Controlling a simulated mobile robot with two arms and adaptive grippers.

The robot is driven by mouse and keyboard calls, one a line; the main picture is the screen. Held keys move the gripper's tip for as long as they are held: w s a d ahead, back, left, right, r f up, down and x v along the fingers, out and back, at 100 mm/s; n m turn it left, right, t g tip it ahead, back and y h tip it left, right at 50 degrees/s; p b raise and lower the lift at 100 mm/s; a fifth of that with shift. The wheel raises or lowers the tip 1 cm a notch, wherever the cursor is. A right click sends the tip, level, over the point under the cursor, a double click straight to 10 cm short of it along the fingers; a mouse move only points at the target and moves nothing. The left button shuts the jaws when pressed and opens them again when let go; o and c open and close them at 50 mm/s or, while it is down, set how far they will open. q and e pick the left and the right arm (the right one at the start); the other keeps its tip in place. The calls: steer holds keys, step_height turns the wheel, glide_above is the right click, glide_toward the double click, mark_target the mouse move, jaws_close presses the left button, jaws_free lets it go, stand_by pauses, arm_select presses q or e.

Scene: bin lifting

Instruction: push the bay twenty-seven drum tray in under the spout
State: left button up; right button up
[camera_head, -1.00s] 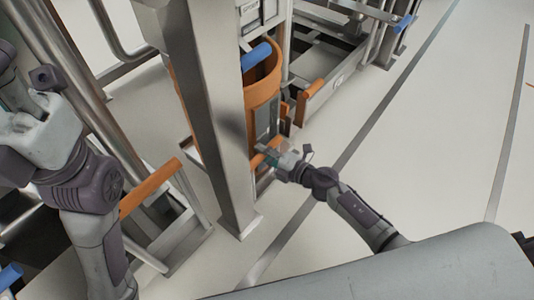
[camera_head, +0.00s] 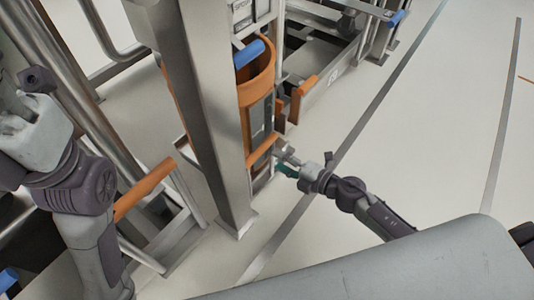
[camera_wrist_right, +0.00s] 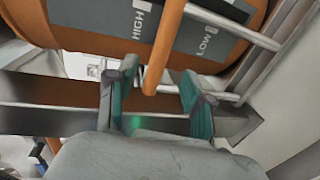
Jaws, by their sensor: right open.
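An orange drum (camera_head: 262,82) stands behind a steel post in the head view. An orange handle bar (camera_head: 262,151) is low in front of it, seemingly the drum tray's. My right gripper (camera_head: 283,164) is open just right of this bar. In the right wrist view, the orange bar (camera_wrist_right: 166,42) runs down between the spread teal-padded fingers of the right gripper (camera_wrist_right: 158,98), which are not closed on it. The drum's grey panel (camera_wrist_right: 217,32) reads HIGH and LOW. I cannot make out a spout or the bay number.
The steel post (camera_head: 190,110) hides part of the drum's left side. Another frame with an orange handle (camera_head: 146,188) stands at left, and one (camera_head: 307,85) stands behind at right. The floor (camera_head: 440,130) at right is clear, with dark stripes.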

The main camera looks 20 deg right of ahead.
steer(key=shift+v, duration=1.65)
